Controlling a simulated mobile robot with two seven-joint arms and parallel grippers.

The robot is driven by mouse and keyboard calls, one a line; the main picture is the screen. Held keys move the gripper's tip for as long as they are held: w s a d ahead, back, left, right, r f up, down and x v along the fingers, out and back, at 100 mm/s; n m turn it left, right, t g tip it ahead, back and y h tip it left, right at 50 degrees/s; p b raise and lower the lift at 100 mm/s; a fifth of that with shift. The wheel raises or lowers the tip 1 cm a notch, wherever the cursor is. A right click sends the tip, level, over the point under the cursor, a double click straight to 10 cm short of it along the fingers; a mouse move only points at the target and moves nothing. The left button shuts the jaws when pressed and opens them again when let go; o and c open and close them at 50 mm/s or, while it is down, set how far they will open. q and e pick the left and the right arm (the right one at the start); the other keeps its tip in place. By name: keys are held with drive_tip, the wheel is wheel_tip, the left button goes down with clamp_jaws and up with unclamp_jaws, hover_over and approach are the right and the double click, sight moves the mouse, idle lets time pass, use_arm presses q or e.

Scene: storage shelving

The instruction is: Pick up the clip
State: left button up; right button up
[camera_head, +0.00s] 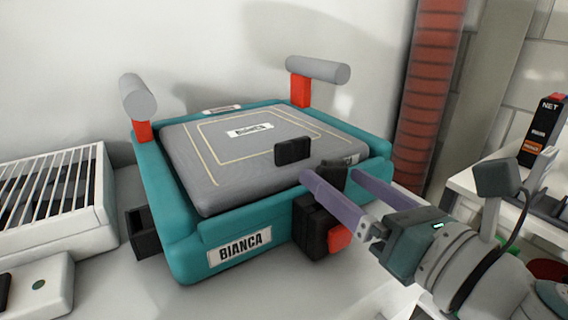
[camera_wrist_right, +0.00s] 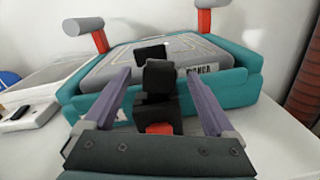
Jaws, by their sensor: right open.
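A black clip-like part with a red piece (camera_head: 338,238) is at the front right of a teal case marked BIANCA (camera_head: 180,225). Its black upper block (camera_head: 333,177) stands at the edge of the grey padded top. My right gripper (camera_head: 330,176) is open, its two purple fingers reaching toward the case on either side of that block. In the right wrist view, the black block (camera_wrist_right: 160,76) shows between the spread fingers (camera_wrist_right: 163,80), with the red piece (camera_wrist_right: 160,128) below. I cannot tell whether the fingers touch it. My left gripper is not in view.
A small black tab (camera_head: 292,151) stands on the grey top (camera_head: 240,165). Two red posts with grey cylinders (camera_head: 318,70) rise from the case's back corners. A white slatted box (camera_head: 55,200) is at left. A red ribbed column (camera_head: 425,95) and a white shelf (camera_head: 470,185) are at right.

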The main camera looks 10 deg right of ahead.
drive_tip(key=shift+x, duration=1.2)
drive_tip(key=shift+s, duration=0.1)
clamp_jaws()
drive_tip(key=shift+r, duration=0.1)
